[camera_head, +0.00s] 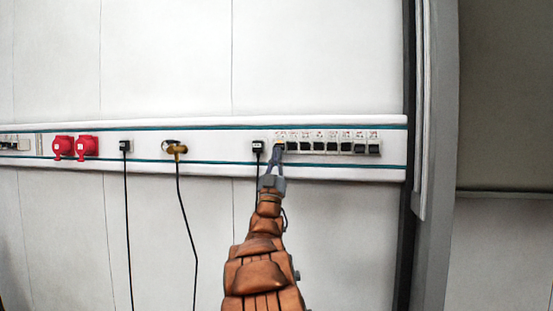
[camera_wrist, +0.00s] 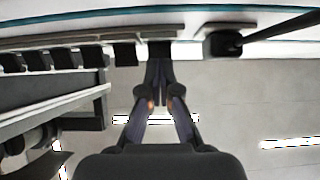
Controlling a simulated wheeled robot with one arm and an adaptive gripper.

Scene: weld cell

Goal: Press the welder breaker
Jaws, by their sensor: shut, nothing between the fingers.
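A row of black breakers (camera_head: 332,147) sits on the white wall rail in the head view, with small labels above that are too small to read. I cannot tell from the labels which one is the welder breaker. My gripper (camera_head: 277,152) is shut and empty, with its tips at the leftmost breaker of the row, partly covering it. In the wrist view my gripper (camera_wrist: 159,66) has its fingertips together just at the end breaker (camera_wrist: 160,49). Whether the tips touch it I cannot tell.
A black plug (camera_head: 258,147) with a cable is just left of the breakers; it also shows in the wrist view (camera_wrist: 221,42). Farther left are a brass-coloured plug (camera_head: 176,149), another black plug (camera_head: 126,146) and two red sockets (camera_head: 75,147). A dark post (camera_head: 408,230) stands right.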

